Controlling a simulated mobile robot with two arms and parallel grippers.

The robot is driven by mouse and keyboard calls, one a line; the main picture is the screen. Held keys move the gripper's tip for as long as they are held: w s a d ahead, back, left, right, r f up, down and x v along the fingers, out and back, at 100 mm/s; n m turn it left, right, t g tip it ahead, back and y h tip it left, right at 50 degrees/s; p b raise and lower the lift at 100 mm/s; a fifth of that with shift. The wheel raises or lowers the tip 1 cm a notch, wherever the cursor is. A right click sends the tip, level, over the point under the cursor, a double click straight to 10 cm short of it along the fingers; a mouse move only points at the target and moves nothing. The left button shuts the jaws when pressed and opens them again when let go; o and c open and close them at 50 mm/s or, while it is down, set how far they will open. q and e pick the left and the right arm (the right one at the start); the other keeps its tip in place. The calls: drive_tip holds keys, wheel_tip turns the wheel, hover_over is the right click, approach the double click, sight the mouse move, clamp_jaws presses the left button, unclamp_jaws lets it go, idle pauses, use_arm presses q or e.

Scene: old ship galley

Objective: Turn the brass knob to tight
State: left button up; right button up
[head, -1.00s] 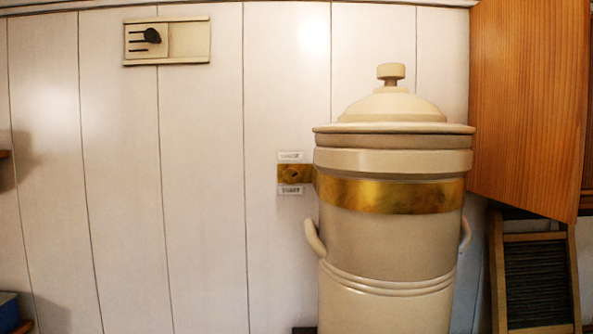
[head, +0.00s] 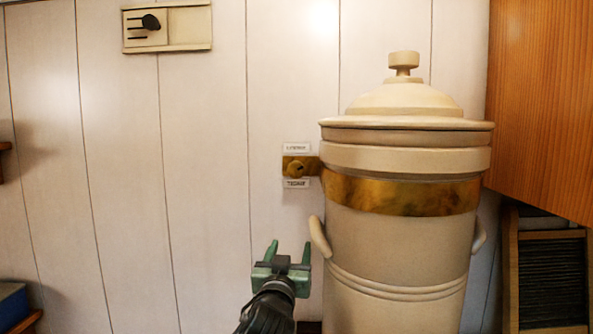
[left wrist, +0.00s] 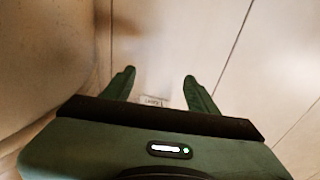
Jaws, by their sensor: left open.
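The brass knob (head: 298,169) is small and sits on a brass plate on the white plank wall, at the end of the brass band (head: 400,194) around a cream canister. A small label (head: 297,147) is above it and another label (head: 297,183) below; the lettering is blurred. My green left gripper (head: 289,248) is open and empty, below the knob and apart from it, left of the canister handle. In the left wrist view its two fingers (left wrist: 159,76) are spread, with a small label (left wrist: 152,101) showing between them. The knob is not clear there. My right gripper is not in view.
The lidded cream canister (head: 400,245) stands close right of the knob, its side handle (head: 319,237) sticking out toward my gripper. A wooden cabinet door (head: 540,100) is at the right, above a washboard-like frame (head: 550,275).

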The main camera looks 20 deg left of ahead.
sight(295, 173)
use_arm(q)
wheel_tip(295, 173, up, 14)
drive_tip(key=t, duration=0.3)
drive_tip(key=shift+n+y, duration=0.3)
drive_tip(key=p+x, duration=0.4)
drive_tip(key=x, duration=0.2)
drive_tip(key=shift+d+r, duration=0.15)
drive_tip(key=shift+d, duration=0.05)
drive_tip(key=shift+w+a+r, duration=0.1)
drive_tip(key=shift+w, duration=0.55)
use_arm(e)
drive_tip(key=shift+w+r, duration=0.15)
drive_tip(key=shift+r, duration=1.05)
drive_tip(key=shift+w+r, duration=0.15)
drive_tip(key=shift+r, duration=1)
use_arm(q)
clamp_jaws()
